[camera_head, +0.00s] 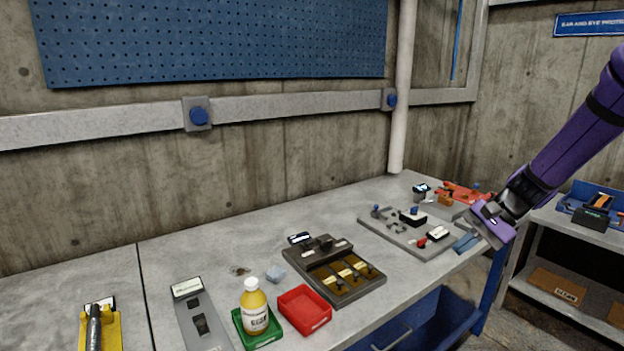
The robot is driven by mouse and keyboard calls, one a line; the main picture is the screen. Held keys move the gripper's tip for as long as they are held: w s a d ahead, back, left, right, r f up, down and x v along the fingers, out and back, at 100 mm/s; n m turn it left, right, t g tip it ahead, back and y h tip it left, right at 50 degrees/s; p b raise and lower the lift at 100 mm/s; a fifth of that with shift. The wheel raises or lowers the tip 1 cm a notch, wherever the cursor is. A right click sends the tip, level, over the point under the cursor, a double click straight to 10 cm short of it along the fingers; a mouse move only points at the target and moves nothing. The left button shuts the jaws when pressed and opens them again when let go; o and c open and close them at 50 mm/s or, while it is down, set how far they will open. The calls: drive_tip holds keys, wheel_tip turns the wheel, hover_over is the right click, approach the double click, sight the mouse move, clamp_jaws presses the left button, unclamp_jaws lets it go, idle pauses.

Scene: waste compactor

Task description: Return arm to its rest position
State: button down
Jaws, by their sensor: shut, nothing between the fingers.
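My arm (573,146) is purple and black and reaches in from the right edge of the head view. My gripper (487,238) hangs at its lower end, near the right front edge of the workbench (200,254). It is shut and holds nothing. It appears close to the grey plate (408,233) that carries small blue, white and red parts. Whether it touches anything there I cannot tell. The fingertips are small and partly merge with the bench edge behind them.
A yellow bottle (254,311) stands in a green tray (262,340) beside an empty red tray (304,309). A dark fixture (334,271) sits mid-bench. A shelf unit (570,236) with a blue bin stands right. A vertical pipe (402,90) rises behind the bench.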

drive_tip(key=s+r+n+t+h, duration=0.1)
drive_tip(key=s+r+n+h, duration=0.1)
drive_tip(key=s+r, duration=0.3)
drive_tip(key=s+a+r+n+t+h, duration=0.1)
drive_tip(key=s+r, duration=0.4)
drive_tip(key=s, duration=0.7)
drive_tip(key=s+r+n+t+h, duration=0.3)
drive_tip(key=s+r+n+h, duration=0.2)
drive_tip(key=s, duration=0.3)
drive_tip(key=shift+s+a+r, duration=0.2)
drive_tip(key=shift+s+r, duration=0.2)
drive_tip(key=shift+r, duration=0.05)
